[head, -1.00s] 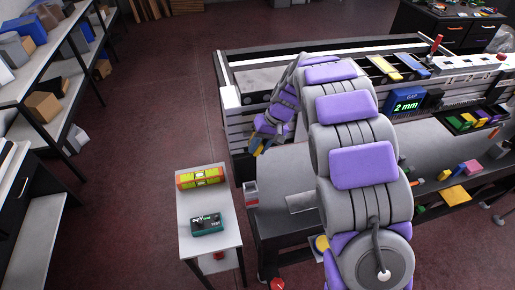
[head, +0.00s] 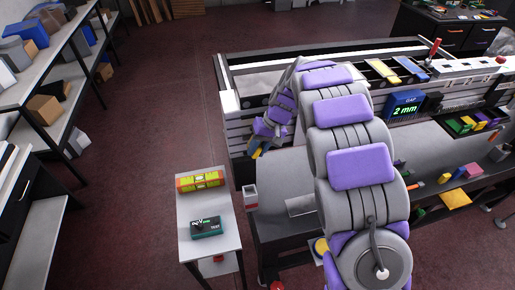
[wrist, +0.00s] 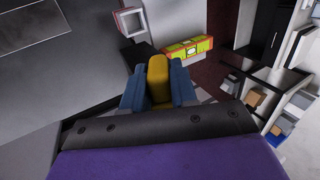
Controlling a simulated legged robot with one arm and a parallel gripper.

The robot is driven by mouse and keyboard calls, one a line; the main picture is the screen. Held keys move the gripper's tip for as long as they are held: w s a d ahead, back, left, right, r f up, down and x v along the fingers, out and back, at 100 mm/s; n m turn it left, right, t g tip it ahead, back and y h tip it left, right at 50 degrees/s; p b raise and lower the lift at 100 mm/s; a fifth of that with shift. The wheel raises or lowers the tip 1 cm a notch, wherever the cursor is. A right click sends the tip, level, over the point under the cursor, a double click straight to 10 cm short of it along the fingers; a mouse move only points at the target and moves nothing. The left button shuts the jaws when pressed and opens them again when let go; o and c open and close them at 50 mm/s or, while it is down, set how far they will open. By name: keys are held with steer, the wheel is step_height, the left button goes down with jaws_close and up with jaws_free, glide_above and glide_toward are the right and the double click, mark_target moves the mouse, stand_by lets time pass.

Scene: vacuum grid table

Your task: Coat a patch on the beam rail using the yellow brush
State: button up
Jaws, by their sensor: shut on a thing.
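My gripper (wrist: 158,84) shows in the wrist view with its two blue fingers shut on the yellow brush (wrist: 157,68). Only a yellow block-like part of the brush shows between the fingers; its bristles are hidden. In the head view my gripper (head: 257,150) is small, at the left end of the vacuum grid table (head: 290,165), close to the slatted side of the long beam rail (head: 239,129). I cannot tell whether the brush touches the rail. No coated patch can be made out.
A small side table (head: 225,255) holds an orange-green level (head: 200,180) and a green tester (head: 206,227). A small open box (head: 251,197) sits at the grid table's left edge. Shelves (head: 45,75) stand at left. My arm covers the table's middle.

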steer(key=shift+w+a, duration=0.1)
steer(key=shift+w+a, duration=0.3)
steer(key=shift+a, duration=0.2)
steer(key=shift+w, duration=0.1)
steer(key=shift+w+d+r+p, duration=0.1)
steer(key=shift+w+d+p, duration=0.1)
steer(key=shift+p, duration=0.1)
steer(key=shift+d, duration=0.1)
steer(key=w+d, duration=0.2)
steer(key=d, duration=0.8)
steer(key=shift+w+b, duration=0.35)
steer(key=shift+w, duration=0.05)
steer(key=shift+a, duration=0.15)
steer(key=shift+s+a, duration=0.5)
steer(key=shift+a, duration=1.15)
steer(key=shift+s+a, duration=0.45)
steer(key=shift+a, duration=1.25)
steer(key=shift+s+a, duration=0.5)
steer(key=shift+a, duration=1.15)
